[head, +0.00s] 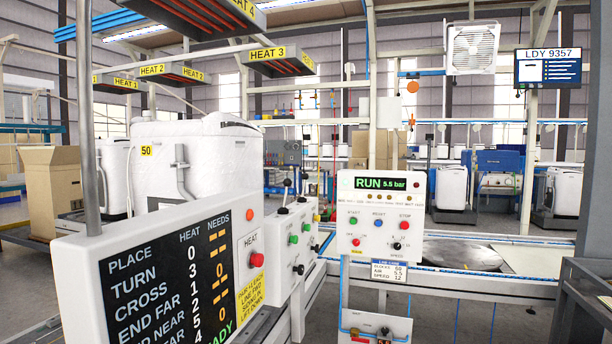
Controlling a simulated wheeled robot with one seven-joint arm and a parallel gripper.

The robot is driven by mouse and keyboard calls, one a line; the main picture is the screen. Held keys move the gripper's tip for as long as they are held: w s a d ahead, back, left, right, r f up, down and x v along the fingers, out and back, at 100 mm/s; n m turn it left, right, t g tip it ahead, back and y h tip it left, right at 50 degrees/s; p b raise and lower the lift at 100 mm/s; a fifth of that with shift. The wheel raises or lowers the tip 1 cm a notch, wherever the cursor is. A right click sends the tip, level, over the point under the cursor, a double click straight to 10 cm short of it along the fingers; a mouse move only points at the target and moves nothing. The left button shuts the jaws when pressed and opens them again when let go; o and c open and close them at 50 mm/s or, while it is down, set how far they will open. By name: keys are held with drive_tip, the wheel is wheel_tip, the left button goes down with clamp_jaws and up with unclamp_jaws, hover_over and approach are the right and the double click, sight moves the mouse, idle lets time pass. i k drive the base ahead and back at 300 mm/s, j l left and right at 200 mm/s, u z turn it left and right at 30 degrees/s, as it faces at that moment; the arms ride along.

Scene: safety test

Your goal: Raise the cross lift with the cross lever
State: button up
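Two upright levers with dark knobs stand on a white control box (290,243) left of centre: a left lever (286,193) and a right lever (304,185). Their labels are too small to read, so I cannot tell which is the cross lever. The box has green buttons and black knobs on its faces. I cannot make out the cross lift or its height. A black board (165,270) in the left foreground lists PLACE, TURN, CROSS and END FAR, with heat numbers and a green READY. My gripper is not in view.
A RUN 5.5 bar panel (380,215) stands on a post at centre. A smaller panel (375,327) is below it. A round dark plate (450,252) lies in the line behind. A white machine (195,160) stands behind the board. A dark frame (590,295) is at right.

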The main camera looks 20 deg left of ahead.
sight(305, 176)
drive_tip(key=i+u, duration=0.1)
drive_tip(key=u, duration=0.45)
drive_tip(key=i+l+u, duration=0.2)
drive_tip(key=i+u, duration=0.15)
drive_tip(key=i+l+u, duration=0.3)
drive_tip(key=i+l, duration=0.65)
drive_tip(key=i+u, duration=0.05)
drive_tip(key=i, duration=0.05)
